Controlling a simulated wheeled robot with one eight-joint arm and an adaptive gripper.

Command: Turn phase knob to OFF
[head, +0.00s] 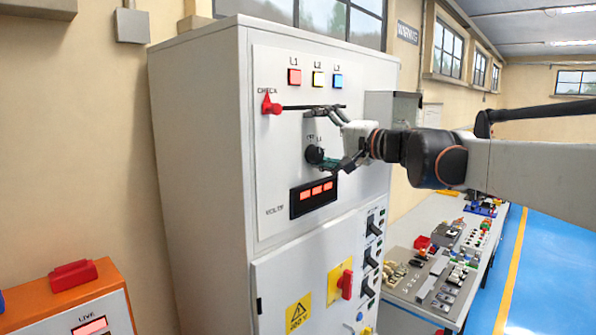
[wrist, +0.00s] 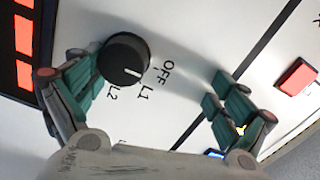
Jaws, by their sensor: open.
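The black round phase knob (head: 314,154) sits on the upper panel of the grey cabinet (head: 200,130), above the red-lit volts display (head: 313,197). In the wrist view the knob (wrist: 124,58) has a white mark that appears to point toward L1, with OFF, L1 and L2 printed around its edge. My gripper (head: 333,139) is in front of the panel, open. In the wrist view its green-padded fingers (wrist: 152,90) are spread wide; the left finger is close beside the knob and the right finger is well away from it. Whether the left finger touches the knob cannot be told.
A red CHECK handle (head: 271,105) and the L1, L2, L3 lamps (head: 317,79) are above the knob. Lower down are a red rotary switch (head: 346,283) and several black handles. A workbench (head: 405,320) with parts stands right; an orange box (head: 75,300) is at lower left.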

